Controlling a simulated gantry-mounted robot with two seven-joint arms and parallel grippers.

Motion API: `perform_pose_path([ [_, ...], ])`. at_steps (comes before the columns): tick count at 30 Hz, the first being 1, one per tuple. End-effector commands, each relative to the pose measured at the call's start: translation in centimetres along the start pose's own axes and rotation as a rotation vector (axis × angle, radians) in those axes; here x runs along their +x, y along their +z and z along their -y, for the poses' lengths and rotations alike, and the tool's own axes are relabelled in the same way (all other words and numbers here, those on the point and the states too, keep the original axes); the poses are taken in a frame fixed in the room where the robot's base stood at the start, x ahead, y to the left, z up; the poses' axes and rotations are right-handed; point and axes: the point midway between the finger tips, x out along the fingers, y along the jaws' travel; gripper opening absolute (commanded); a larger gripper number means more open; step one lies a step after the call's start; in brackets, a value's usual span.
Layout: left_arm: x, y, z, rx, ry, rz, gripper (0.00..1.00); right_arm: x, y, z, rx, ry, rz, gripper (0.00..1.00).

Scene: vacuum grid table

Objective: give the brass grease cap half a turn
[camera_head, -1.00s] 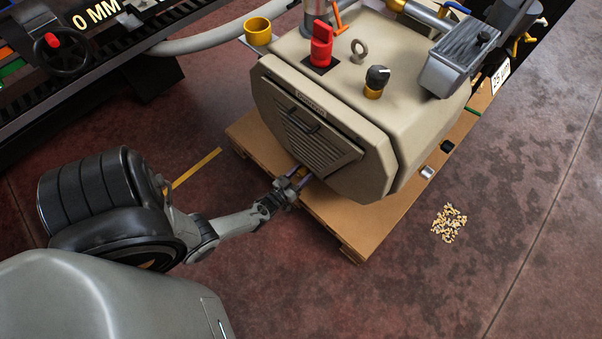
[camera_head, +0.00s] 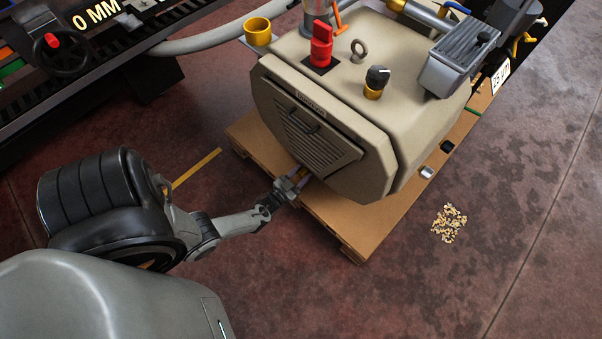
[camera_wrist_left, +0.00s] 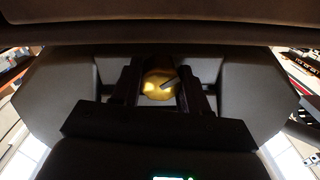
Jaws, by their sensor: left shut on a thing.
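The brass grease cap (camera_wrist_left: 156,80) shows in the left wrist view as a round yellow piece with a dark bar across it, between my fingers. My left gripper (camera_wrist_left: 160,92) is shut on it. In the head view my left gripper (camera_head: 299,177) reaches under the lower front edge of the beige pump housing (camera_head: 340,185), low over the pallet. The cap is hidden there by the housing and the gripper. My right gripper is in neither view.
The pump stands on a wooden pallet (camera_head: 345,238). A red switch (camera_head: 321,42), a lifting eye (camera_head: 359,49), a black knob (camera_head: 377,76) and a yellow cup (camera_head: 257,31) are on or beside its top. Loose chips (camera_head: 449,222) lie on the floor at right.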

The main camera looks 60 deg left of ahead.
Motion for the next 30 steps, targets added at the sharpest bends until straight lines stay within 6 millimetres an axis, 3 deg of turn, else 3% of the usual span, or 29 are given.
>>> perform_pose_path([
  [30, -0.07, 0.22, 0.14, 0.969, 0.006, -0.02, 0.14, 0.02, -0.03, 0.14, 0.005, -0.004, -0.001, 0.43],
])
